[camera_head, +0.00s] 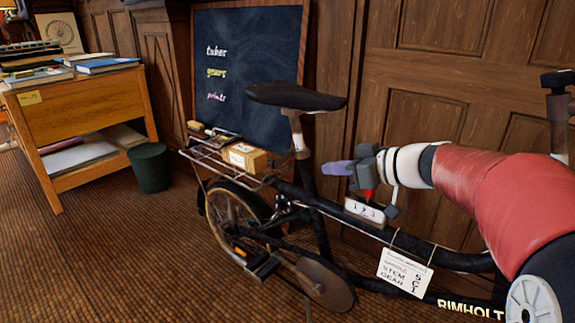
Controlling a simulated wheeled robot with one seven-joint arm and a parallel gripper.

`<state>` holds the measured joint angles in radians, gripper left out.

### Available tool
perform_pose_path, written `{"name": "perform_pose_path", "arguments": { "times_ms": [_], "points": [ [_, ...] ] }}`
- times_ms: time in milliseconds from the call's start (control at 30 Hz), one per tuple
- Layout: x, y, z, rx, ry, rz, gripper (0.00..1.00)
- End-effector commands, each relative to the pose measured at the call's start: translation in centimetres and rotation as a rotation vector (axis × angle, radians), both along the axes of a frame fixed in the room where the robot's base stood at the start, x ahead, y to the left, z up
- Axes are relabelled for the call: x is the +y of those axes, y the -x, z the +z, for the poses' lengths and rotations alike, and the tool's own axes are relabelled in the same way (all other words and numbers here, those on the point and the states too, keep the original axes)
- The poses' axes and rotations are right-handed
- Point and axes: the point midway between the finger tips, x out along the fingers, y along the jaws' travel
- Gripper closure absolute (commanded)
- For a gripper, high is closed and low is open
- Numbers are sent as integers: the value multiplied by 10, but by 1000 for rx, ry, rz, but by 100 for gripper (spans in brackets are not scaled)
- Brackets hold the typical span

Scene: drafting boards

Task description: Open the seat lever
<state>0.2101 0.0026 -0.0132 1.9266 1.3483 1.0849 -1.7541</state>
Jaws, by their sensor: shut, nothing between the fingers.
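My gripper (354,165) is dark grey and reaches in from the right, just right of the post and above the top tube. It is shut and empty. A pale purple piece (337,168) lies between its dark body and the post. I cannot tell whether this is the seat lever or part of my fingers, nor whether it touches the post. A small red part (370,194) shows just below the gripper. No lever stands out clearly elsewhere.
A "1 2 3" card (364,209) and a "STEM GEAR" card (404,273) are on the frame. A cardboard box (246,158) sits on the rear rack. A blackboard (235,40) and wooden panels stand behind. A desk (85,105) and dark bin (150,168) are left; floor there is clear.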

Motion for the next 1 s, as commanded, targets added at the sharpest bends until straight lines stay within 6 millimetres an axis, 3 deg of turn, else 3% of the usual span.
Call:
{"name": "perform_pose_path", "arguments": {
  "times_ms": [133, 267, 700, 1000],
  "points": [
    [-1, -14, 2, -53, -13, 2, 100],
    [10, -21, -1, -54, -11, 5, 100],
    [79, -72, -29, -50, -12, 5, 100],
    [102, -89, -39, -52, -10, 3, 100]
  ]
}}
